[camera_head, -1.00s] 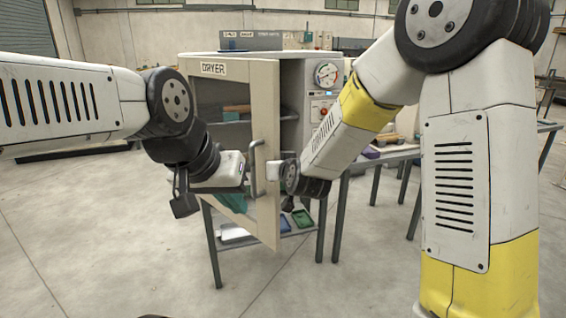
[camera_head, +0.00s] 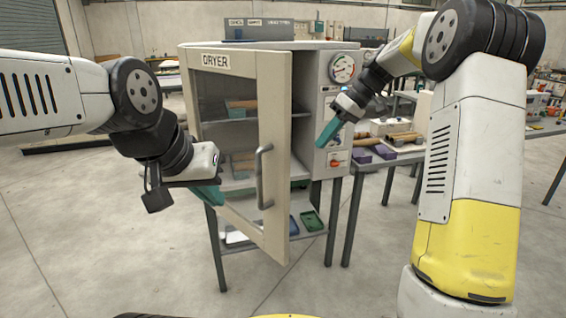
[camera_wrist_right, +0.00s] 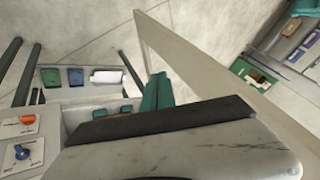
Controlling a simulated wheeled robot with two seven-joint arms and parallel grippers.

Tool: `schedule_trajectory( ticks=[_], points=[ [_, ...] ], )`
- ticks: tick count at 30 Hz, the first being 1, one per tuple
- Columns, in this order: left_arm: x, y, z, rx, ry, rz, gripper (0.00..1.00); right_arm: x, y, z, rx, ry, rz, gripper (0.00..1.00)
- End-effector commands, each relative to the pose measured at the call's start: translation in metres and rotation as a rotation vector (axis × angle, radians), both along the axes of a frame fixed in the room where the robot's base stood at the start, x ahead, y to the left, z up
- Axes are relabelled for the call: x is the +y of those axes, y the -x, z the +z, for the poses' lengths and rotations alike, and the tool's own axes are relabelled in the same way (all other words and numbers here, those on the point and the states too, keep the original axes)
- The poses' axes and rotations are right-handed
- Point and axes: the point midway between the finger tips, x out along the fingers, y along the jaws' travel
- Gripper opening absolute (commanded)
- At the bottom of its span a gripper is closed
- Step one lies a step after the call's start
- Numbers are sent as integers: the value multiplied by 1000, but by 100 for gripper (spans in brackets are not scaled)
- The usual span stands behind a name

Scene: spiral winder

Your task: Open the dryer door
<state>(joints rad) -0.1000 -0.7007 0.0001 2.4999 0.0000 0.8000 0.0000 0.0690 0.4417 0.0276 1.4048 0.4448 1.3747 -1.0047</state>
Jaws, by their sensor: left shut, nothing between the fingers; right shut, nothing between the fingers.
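The dryer (camera_head: 268,46) is a beige cabinet with a glass-paned door (camera_head: 273,100) labelled DRYER. The door stands ajar, its right edge swung out from the cabinet, with shelves visible in the gap. Its grey bar handle (camera_head: 262,178) is free of both grippers. My left gripper (camera_head: 207,197), with teal fingers, is shut and empty in front of the door's lower left part. My right gripper (camera_head: 327,134), also teal-fingered, is shut and empty in front of the dryer's control panel, right of the gap. Its fingers show in the right wrist view (camera_wrist_right: 157,92), beside the beige door (camera_wrist_right: 205,80).
A lower shelf under the dryer holds a blue tray (camera_head: 294,225) and a green tray (camera_head: 312,221). The floor in front of the dryer is clear.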

Motion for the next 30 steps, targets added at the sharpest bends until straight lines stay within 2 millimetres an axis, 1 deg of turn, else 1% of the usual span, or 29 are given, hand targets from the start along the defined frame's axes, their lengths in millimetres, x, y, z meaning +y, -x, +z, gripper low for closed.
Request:
schedule_trajectory(
  ticks=[1,4,8,11,21,25,30],
  points=[
    [0,0,0,1,0,0,0,-3,-4,-1,5,-16,24,0],
    [0,0,0,1,0,0,0,-3,-5,-1,9,-33,55,0],
    [0,0,0,1,0,0,0,4,-3,-10,12,-36,62,0],
    [0,0,0,1,0,0,0,14,-1,-24,13,-36,61,0],
    [0,0,0,1,0,0,0,58,5,-82,13,-35,60,0],
    [0,0,0,1,0,0,0,72,20,-80,10,-34,61,0],
    [0,0,0,1,0,0,0,82,30,-80,10,-34,58,0]
  ],
)
